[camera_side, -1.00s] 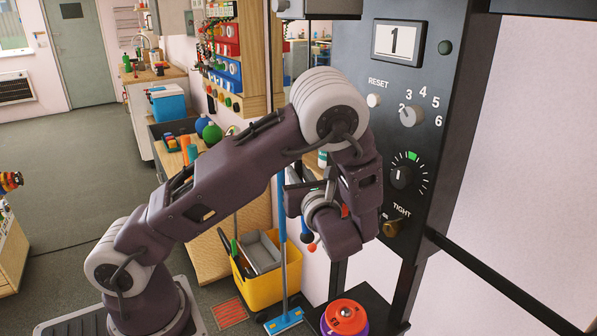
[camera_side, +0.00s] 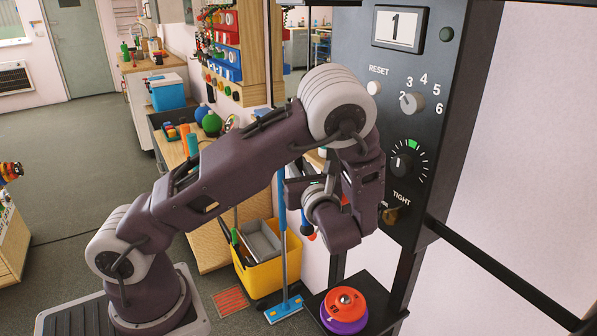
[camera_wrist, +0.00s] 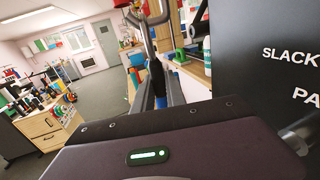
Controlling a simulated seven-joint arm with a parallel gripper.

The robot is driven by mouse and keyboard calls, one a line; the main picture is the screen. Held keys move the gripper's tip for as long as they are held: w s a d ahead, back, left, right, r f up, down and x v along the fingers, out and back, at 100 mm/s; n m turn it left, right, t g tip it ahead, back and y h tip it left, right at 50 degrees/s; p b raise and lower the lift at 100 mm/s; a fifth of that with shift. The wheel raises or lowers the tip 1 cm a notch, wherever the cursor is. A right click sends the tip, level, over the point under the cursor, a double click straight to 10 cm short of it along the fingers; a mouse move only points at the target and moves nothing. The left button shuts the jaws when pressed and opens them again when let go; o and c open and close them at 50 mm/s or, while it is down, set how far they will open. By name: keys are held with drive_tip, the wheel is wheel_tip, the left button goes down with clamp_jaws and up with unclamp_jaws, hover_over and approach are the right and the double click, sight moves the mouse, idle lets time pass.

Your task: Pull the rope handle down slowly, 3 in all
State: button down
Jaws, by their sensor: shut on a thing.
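My gripper (camera_wrist: 160,88) shows in the wrist view, its fingers reaching up the middle and closed on the rope handle. The handle (camera_wrist: 149,42) appears as a grey metal bar with bent upper arms beyond the fingers. My own wrist largely hides the handle and grip there. The panel's counter display (camera_side: 399,27) reads 1.
The dark panel (camera_side: 440,105) carries a reset button (camera_side: 374,88), a numbered selector (camera_side: 412,103) and a gauge (camera_side: 403,164). A yellow bucket (camera_side: 272,272) and blue mop (camera_side: 284,309) stand behind my arm.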

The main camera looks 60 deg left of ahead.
drive_tip(key=shift+r, duration=0.3)
drive_tip(key=shift+r, duration=1.25)
drive_tip(key=shift+r, duration=1.1)
drive_tip(key=shift+r, duration=1.15)
